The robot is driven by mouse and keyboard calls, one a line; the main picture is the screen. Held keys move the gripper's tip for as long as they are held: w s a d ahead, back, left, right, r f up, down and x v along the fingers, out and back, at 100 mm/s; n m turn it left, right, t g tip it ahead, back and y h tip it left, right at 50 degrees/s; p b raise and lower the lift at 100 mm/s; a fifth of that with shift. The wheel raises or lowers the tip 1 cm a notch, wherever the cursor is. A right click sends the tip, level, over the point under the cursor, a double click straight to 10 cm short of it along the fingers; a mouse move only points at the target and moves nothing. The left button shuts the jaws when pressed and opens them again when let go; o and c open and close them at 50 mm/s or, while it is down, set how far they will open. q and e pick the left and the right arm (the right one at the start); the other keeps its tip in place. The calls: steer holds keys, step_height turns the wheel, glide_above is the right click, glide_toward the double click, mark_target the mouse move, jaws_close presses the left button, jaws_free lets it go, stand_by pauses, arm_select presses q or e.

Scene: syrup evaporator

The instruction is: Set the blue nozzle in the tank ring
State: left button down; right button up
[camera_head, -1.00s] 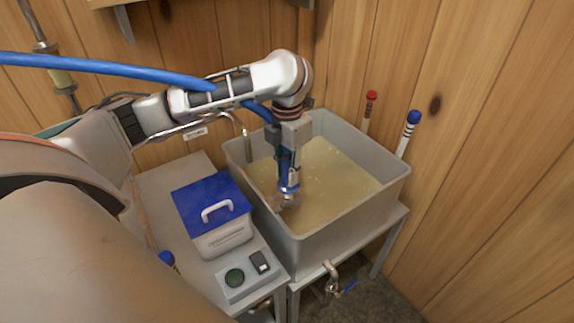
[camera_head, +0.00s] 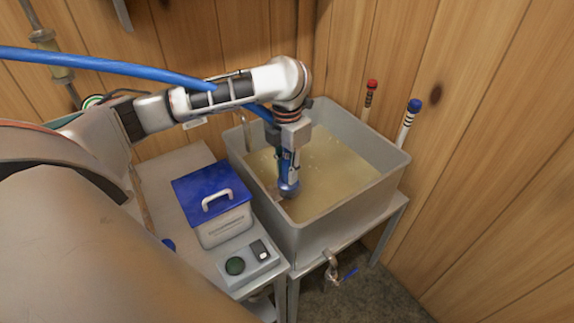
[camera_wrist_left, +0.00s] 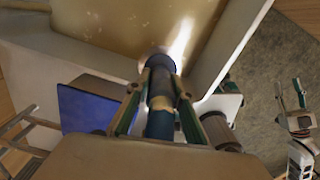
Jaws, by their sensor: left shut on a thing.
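The blue nozzle (camera_head: 288,185) is in my left gripper (camera_head: 289,171), pointing down at the near side of the tank (camera_head: 345,210). In the left wrist view the left gripper (camera_wrist_left: 162,92) has its two fingers on either side of the blue nozzle (camera_wrist_left: 160,64). The nozzle's lower end is by the tank's near wall, over the pale yellow liquid. I cannot make out the tank ring, nor whether the nozzle touches it. What looks like my right gripper (camera_wrist_left: 290,95) is at the right edge of the left wrist view, fingers apart and empty.
A white box with a blue lid (camera_head: 212,192) and a grey control box with a dark green button (camera_head: 235,266) stand on the side table left of the tank. A red-topped stick (camera_head: 370,95) and a blue-topped stick (camera_head: 409,122) stand behind it. A drain tap (camera_head: 331,268) juts out in front.

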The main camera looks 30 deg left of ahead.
arm_select(q)
steer(key=shift+f, duration=0.4)
steer(key=c, duration=1)
jaws_free()
steer(key=shift+c, duration=0.2)
steer(key=shift+r, duration=0.1)
steer(key=shift+r+p, duration=1.15)
steer(key=shift+r, duration=2.8)
